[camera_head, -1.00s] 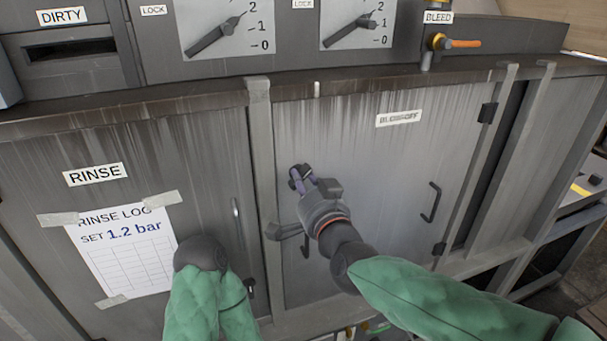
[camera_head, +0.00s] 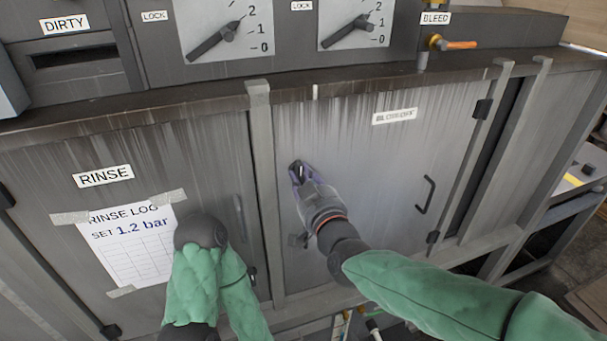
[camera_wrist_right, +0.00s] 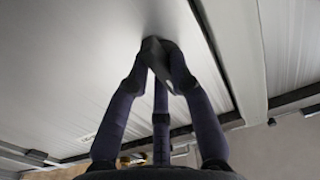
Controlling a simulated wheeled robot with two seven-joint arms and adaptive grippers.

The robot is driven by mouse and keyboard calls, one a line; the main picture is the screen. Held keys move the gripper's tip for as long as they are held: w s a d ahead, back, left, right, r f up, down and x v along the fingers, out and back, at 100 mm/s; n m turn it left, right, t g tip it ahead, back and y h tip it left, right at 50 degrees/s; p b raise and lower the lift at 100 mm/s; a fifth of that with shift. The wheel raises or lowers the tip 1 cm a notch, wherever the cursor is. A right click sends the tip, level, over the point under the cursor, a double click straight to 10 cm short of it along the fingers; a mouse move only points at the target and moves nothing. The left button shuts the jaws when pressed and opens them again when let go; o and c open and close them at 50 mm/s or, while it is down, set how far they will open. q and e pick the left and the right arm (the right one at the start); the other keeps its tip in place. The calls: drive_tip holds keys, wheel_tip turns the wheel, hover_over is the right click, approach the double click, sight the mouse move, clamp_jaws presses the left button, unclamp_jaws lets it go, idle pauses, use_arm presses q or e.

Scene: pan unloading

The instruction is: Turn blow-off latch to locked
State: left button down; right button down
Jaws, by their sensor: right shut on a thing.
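The blow-off door (camera_head: 350,150) is closed and has a white label at its top right. My right gripper (camera_head: 298,172) is at the left part of this door, just right of the upright post. In the right wrist view its fingers (camera_wrist_right: 160,62) meet on a dark piece, the latch (camera_wrist_right: 157,55), close to the door face. The fingers cover most of it, so its angle is hard to tell.
The post (camera_head: 264,200) stands between the rinse door (camera_head: 60,170) and the blow-off door. A dark bar handle (camera_head: 426,195) is on the right of the blow-off door. Gauges and an orange-handled bleed valve (camera_head: 455,44) are above. A paper log (camera_head: 130,245) hangs on the rinse door.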

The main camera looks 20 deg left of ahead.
idle(0.3)
drive_tip(key=c, duration=1.1)
unclamp_jaws()
drive_tip(key=shift+s+d, duration=0.1)
drive_tip(key=v, duration=1.1)
drive_tip(key=shift+s+d, duration=0.25)
drive_tip(key=shift+s, duration=0.05)
